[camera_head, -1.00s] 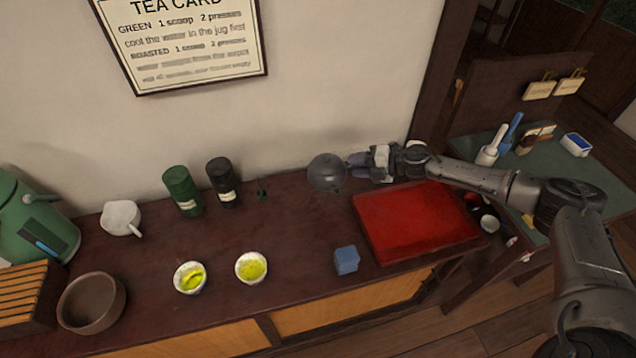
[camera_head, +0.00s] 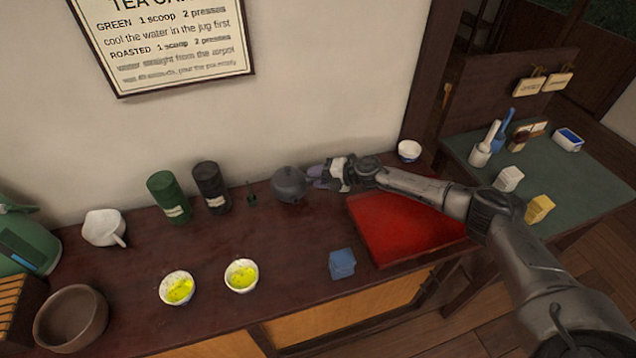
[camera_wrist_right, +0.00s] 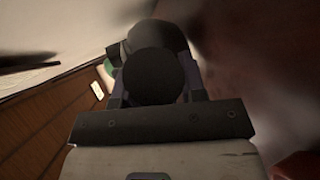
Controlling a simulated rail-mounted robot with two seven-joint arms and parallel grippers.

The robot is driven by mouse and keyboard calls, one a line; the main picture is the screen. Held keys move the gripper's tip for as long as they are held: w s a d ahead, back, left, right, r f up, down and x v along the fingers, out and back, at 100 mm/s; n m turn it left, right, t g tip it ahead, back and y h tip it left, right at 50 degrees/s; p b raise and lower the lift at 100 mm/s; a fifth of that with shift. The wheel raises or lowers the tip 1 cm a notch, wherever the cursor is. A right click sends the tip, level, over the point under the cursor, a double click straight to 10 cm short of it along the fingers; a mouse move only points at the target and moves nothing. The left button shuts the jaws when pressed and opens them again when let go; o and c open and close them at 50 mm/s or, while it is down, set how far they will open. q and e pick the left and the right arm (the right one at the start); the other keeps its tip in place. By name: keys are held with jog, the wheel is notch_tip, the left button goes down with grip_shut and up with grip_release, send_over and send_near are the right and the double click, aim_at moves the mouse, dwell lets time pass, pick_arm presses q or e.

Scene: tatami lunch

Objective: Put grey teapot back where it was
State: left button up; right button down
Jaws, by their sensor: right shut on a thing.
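The grey teapot (camera_head: 290,185) is at the back of the dark counter, right of the black canister and close to the wall. My right gripper (camera_head: 318,177) reaches in from the right and is shut on the teapot's right side. I cannot tell whether the teapot's base touches the counter. In the right wrist view the teapot (camera_wrist_right: 152,75) is a dark round shape between the fingers, and its spout and lid are hard to make out. My left gripper is not in view.
A green canister (camera_head: 168,197) and a black canister (camera_head: 211,187) stand left of the teapot. A white bowl (camera_head: 409,151) stands behind the tray.

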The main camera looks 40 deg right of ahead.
jog(key=shift+f, duration=0.7)
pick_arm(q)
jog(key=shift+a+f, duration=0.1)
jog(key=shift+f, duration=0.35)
pick_arm(e)
jog(key=shift+f, duration=0.15)
jog(key=c, duration=0.7)
grip_release()
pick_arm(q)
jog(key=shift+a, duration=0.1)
